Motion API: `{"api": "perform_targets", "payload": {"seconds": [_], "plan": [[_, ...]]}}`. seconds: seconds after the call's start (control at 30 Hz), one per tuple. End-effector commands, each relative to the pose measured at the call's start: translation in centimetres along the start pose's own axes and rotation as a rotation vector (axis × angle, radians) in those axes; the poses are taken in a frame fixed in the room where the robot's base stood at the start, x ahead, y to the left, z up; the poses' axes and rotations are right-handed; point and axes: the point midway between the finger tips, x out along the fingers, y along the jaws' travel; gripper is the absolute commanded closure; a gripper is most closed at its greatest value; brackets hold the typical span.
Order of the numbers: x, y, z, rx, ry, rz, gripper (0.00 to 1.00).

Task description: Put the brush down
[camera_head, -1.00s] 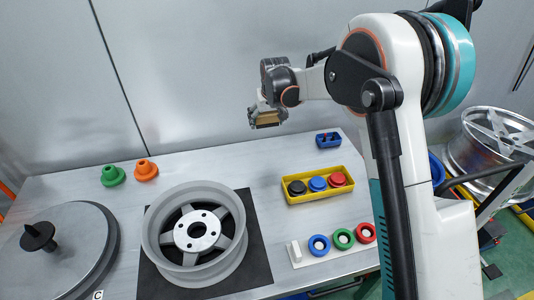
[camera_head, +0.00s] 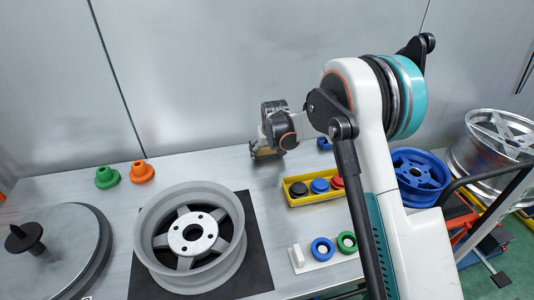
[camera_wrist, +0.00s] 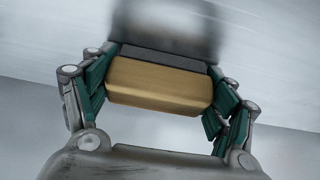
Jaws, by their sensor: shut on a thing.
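The brush (camera_wrist: 160,86) has a tan block-shaped body with a dark strip along its far side. In the wrist view it sits between the green-padded fingers of my gripper (camera_wrist: 158,92), which are shut on it. In the head view my gripper (camera_head: 264,150) is over the back of the table, with the tan brush (camera_head: 264,154) at its lower end. The brush is close to the table top (camera_head: 215,168); I cannot tell whether it touches it.
A grey wheel (camera_head: 190,236) lies on a black mat. A yellow tray (camera_head: 316,199) holds black, blue and red pieces. A white holder (camera_head: 311,263) carries rings. The back middle of the table is clear.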

Motion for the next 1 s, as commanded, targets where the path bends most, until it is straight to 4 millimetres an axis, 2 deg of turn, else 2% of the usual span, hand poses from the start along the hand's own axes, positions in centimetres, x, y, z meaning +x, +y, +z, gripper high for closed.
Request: {"api": "perform_targets", "payload": {"seconds": [0.2, 0.63, 0.67, 0.7, 0.73, 1.0], "plan": [[-0.1, 0.0, 0.0, 0.0, 0.0, 0.0, 0.52], [1.2, 0.0, 0.6, 0.0, -0.004, 0.0, 0.51], [1.1, 0.0, 0.6, 0.0, -0.004, 0.0, 0.15], [1.1, 0.0, 0.7, 0.0, -0.005, 0.0, 0.06], [1.1, 0.0, 0.7, 0.0, -0.005, 0.0, 0.02], [1.0, 0.0, 0.5, 0.0, -0.002, 0.0, 0.02]]}}
